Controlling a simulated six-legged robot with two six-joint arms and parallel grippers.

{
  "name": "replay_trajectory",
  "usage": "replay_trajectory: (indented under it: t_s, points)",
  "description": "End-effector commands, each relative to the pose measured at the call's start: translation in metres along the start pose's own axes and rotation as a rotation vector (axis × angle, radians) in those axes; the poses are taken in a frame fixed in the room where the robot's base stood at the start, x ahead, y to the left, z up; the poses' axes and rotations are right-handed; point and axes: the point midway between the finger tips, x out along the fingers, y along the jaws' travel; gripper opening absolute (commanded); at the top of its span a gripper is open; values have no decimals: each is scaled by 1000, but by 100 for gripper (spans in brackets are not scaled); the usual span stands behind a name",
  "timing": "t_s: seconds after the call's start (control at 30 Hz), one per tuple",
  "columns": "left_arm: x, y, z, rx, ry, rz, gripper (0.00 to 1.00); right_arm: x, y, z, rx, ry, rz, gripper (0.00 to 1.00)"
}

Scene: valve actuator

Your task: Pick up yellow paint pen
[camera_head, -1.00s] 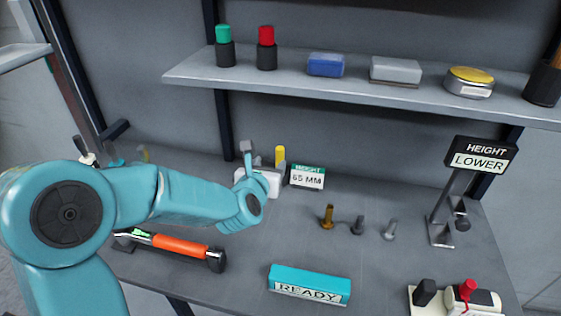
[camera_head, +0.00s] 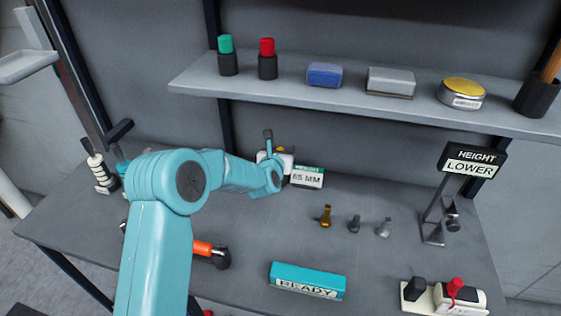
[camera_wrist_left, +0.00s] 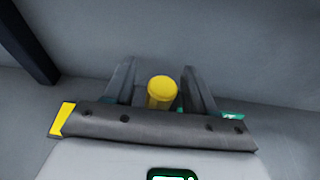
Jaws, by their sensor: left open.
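The yellow paint pen (camera_wrist_left: 162,92) stands between the two dark fingers of my left gripper (camera_wrist_left: 159,68) in the left wrist view. The fingers are spread, with gaps visible on both sides of the pen. In the head view, only a small bit of the yellow pen (camera_head: 281,149) shows. My left gripper (camera_head: 270,146) and wrist hide the rest, at the back of the bench. Whether a finger touches the pen is not clear. My right gripper is out of view.
A "65 MM" height sign (camera_head: 306,177) stands just right of my left gripper. Several small bolts, a teal READY block (camera_head: 307,281) and a "HEIGHT LOWER" sign (camera_head: 474,160) are farther right. The grey shelf (camera_head: 350,103) with several items hangs above. An orange-handled tool (camera_head: 205,248) lies partly behind my arm.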

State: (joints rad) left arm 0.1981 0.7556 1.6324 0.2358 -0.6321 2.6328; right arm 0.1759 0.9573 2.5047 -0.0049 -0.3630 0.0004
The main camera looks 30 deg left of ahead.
Motion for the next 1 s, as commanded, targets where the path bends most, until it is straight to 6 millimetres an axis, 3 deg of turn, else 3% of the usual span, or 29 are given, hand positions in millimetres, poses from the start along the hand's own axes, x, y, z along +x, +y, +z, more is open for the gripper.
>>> replay_trajectory:
  t_s: [0.17,0.33,0.37,0.67,1.0]
  points:
    - [0,0,-1,0,0,0,55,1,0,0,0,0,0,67]
    - [0,0,0,0,0,0,3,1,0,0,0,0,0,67]
    - [0,0,0,0,0,0,0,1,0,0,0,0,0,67]
    - [-1,0,4,0,-2,0,0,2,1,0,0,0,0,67]
    - [-21,0,68,-2,-5,0,0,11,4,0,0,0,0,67]
